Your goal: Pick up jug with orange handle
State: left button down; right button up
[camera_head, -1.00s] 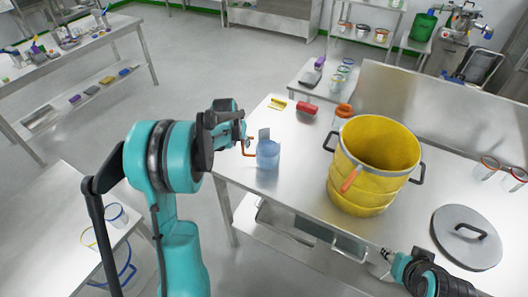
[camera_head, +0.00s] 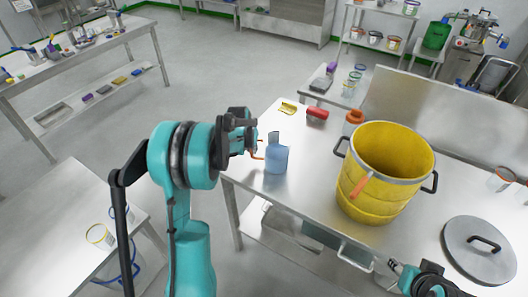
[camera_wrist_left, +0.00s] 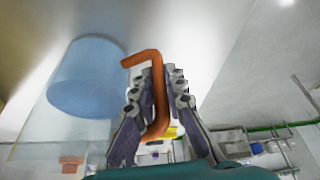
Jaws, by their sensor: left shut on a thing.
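The translucent blue jug (camera_head: 277,158) with the orange handle is near the left end of the steel table (camera_head: 300,190). Its body also shows at the left of the left wrist view (camera_wrist_left: 85,80). My left gripper (camera_head: 254,146) is at the jug's left side, shut on the orange handle (camera_wrist_left: 155,105), which runs between its fingers. I cannot tell whether the jug's base touches the table. My right gripper (camera_head: 393,267) is low at the table's front edge, away from the jug; its fingers are too small to read.
An orange-topped container (camera_head: 352,124), a red item (camera_head: 317,113) and a yellow item (camera_head: 289,107) are behind. The tabletop between jug and drum is clear.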

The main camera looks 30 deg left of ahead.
aim_at(270, 152)
pick_arm(q)
jog(key=shift+r, duration=0.15)
jog(key=r, duration=0.1)
jog(key=r+p, duration=0.1)
jog(key=r, duration=0.2)
jog(key=shift+d+r+p, duration=0.25)
jog(key=shift+p, duration=0.1)
jog(key=s+d+r+p, duration=0.1)
jog(key=d+r+p, duration=0.1)
jog(key=d+r, duration=0.4)
jog(key=d, duration=0.5)
jog(key=shift+s, duration=0.25)
jog(key=shift+r, duration=0.1)
